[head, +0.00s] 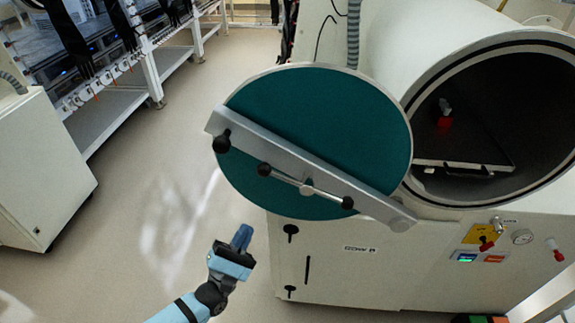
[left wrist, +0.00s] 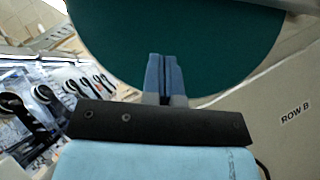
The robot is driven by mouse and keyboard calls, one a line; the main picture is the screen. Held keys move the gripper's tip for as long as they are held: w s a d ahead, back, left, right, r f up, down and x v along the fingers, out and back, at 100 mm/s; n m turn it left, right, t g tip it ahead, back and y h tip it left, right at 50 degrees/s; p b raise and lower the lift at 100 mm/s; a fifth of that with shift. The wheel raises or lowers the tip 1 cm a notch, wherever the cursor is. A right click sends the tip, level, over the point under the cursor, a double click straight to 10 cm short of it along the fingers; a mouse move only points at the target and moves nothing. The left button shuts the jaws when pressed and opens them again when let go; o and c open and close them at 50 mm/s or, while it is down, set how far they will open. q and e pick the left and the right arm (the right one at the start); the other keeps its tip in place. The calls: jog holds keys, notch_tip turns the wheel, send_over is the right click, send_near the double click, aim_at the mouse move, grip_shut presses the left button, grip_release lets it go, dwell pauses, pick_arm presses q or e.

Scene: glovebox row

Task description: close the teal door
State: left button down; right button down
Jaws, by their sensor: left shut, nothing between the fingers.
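The round teal door (head: 330,120) stands open in the head view, swung out to the left of the round chamber opening (head: 465,110). A grey bar (head: 295,165) with black knobs crosses its face, joined at its lower right end near the chamber. My left gripper (head: 241,238) is shut and empty, below the lower left edge of the door. In the left wrist view the shut fingers (left wrist: 163,75) point toward the teal door (left wrist: 180,35), which fills the upper middle. I cannot tell whether they touch it. My right gripper is not in view.
Inside the chamber are a dark tray (head: 465,168) and a small red item (head: 445,122). Below the opening is a panel with a yellow plate (head: 480,234) and a gauge (head: 522,237). A white cabinet (head: 40,165) stands at left. Bare floor (head: 150,200) lies between.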

pick_arm(q)
jog(key=w, duration=0.1)
notch_tip(320, 180, up, 10)
jog(key=n+p, duration=0.1)
jog(key=p, duration=0.3)
send_over(273, 180)
jog(key=s, duration=0.5)
jog(key=shift+s+d, duration=0.2)
jog(key=shift+d, duration=0.2)
jog(key=shift+r, duration=0.15)
